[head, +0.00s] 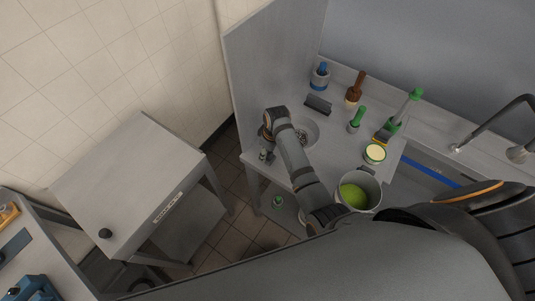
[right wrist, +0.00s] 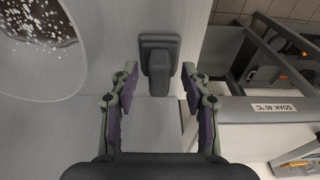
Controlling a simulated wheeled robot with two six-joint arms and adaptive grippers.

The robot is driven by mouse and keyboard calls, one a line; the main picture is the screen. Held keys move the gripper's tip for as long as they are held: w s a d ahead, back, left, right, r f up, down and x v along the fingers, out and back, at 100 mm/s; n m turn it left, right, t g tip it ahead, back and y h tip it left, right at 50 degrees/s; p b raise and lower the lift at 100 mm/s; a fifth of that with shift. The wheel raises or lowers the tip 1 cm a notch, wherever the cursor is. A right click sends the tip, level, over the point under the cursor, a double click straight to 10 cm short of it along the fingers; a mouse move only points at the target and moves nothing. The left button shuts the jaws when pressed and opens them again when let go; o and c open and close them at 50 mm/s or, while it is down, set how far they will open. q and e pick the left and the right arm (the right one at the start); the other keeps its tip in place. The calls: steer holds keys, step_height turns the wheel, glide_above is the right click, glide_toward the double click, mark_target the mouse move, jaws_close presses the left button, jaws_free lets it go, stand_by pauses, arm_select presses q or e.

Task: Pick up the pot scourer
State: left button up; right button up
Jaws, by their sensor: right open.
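A dark grey block with a raised grip (right wrist: 160,62), which looks like the pot scourer, lies on the pale grey counter in the right wrist view. My right gripper (right wrist: 158,100) is open and empty, its two fingers spread wide. The block is just beyond the fingertips, roughly centred between them, and does not appear to be held. In the head view, my right gripper (head: 265,148) is over the counter's left end and its arm hides much of that spot. I cannot clearly make out the block there. My left gripper is not in view.
A round dish (right wrist: 38,40) with dark, white-speckled contents is close by. Another dark block (head: 318,104), brushes (head: 355,88), a blue-topped container (head: 320,75) and a pot with green contents (head: 358,193) stand on the counter (head: 338,146). A gap separates it from the left table (head: 130,175).

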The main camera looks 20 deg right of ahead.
steer(key=shift+w+f, duration=0.1)
steer(key=c, duration=0.9)
jaws_close()
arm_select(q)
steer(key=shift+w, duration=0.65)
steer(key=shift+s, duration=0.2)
